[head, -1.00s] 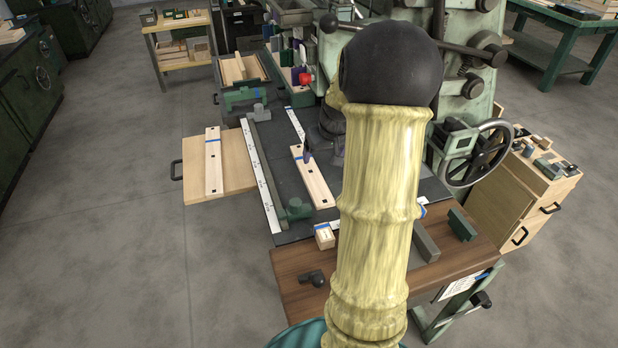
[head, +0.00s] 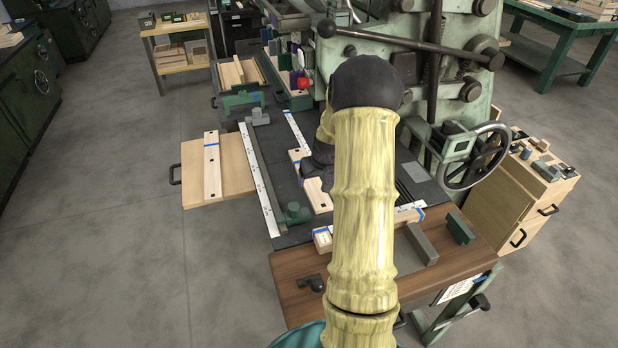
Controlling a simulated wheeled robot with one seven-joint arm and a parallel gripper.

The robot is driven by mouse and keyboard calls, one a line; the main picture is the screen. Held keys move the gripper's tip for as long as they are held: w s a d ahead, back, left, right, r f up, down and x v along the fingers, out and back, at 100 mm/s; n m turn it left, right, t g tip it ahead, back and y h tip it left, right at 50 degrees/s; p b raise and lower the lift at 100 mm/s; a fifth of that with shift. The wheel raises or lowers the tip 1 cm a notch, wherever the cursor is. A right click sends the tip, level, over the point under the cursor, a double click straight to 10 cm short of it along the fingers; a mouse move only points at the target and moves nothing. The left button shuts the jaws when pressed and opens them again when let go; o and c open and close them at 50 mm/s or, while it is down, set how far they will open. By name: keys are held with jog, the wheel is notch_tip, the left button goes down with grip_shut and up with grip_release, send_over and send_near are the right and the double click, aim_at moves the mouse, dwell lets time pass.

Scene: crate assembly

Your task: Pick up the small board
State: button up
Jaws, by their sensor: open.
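Several pale boards are in view, and I cannot tell for sure which is the small board. One light board (head: 320,200) with dark holes lies on the dark bench top, its middle hidden by my gripper (head: 315,176). My gripper is dark, seen from behind and partly hidden by my arm. It is open, over or close to that board; contact cannot be told. Another board (head: 323,239) with a blue band lies near the bench's front edge, partly behind my arm. A longer board (head: 212,170) with a blue mark lies on the wooden side leaf at left.
A green bar stop (head: 293,213) and a white scale (head: 258,180) run along the bench's left. A grey block (head: 421,244) and a green block (head: 460,228) lie at front right. A large machine with a handwheel (head: 490,150) stands at right.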

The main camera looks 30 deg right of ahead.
aim_at(314, 185)
jog(key=shift+f, duration=0.1)
jog(key=shift+p+x, duration=0.4)
jog(key=shift+x, duration=2.2)
jog(key=shift+w, duration=0.1)
jog(key=c, duration=1.1)
jog(key=shift+c, duration=0.2)
jog(key=shift+r, duration=0.2)
